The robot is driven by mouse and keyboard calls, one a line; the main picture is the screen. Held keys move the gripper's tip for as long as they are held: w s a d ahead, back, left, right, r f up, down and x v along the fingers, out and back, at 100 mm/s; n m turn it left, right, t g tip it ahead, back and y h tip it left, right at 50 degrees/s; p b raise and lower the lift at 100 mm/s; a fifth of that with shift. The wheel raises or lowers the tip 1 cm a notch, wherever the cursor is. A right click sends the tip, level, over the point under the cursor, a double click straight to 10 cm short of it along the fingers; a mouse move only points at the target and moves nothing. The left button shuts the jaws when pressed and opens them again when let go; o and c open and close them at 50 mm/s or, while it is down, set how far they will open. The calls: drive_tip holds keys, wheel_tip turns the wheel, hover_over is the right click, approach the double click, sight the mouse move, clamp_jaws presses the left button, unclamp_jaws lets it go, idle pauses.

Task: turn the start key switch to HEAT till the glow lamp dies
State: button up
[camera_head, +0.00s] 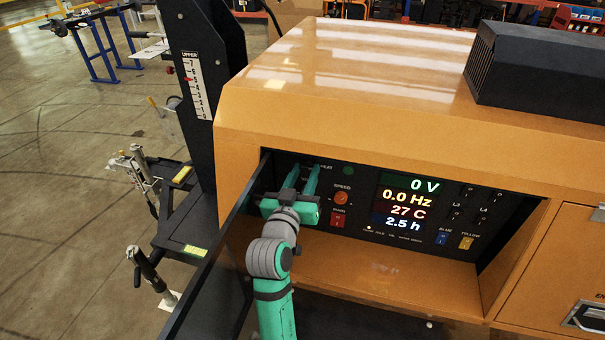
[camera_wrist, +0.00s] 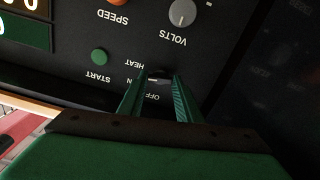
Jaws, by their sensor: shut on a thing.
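The start key switch (camera_wrist: 159,74) shows in the wrist view, upside down, on the black panel beside the HEAT, ON and OFF marks. My gripper (camera_wrist: 158,78) is shut on its key, one finger on each side. Which mark the key points to I cannot tell. In the head view my gripper (camera_head: 305,170) reaches into the panel recess at its left end and hides the switch.
The display (camera_head: 408,201) reads 0 V, 0.0 Hz, 27 C and 2.5 h. The SPEED knob (camera_head: 341,198) and a red switch (camera_head: 338,219) are close right of my gripper. An open dark door (camera_head: 215,255) stands close on the left. A green button (camera_wrist: 99,56) is near the key.

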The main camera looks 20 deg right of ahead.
drive_tip(key=shift+w+a+m, duration=0.1)
drive_tip(key=shift+a+m, duration=0.05)
drive_tip(key=shift+m, duration=0.85)
drive_tip(key=o, duration=1)
drive_tip(key=shift+o, duration=0.2)
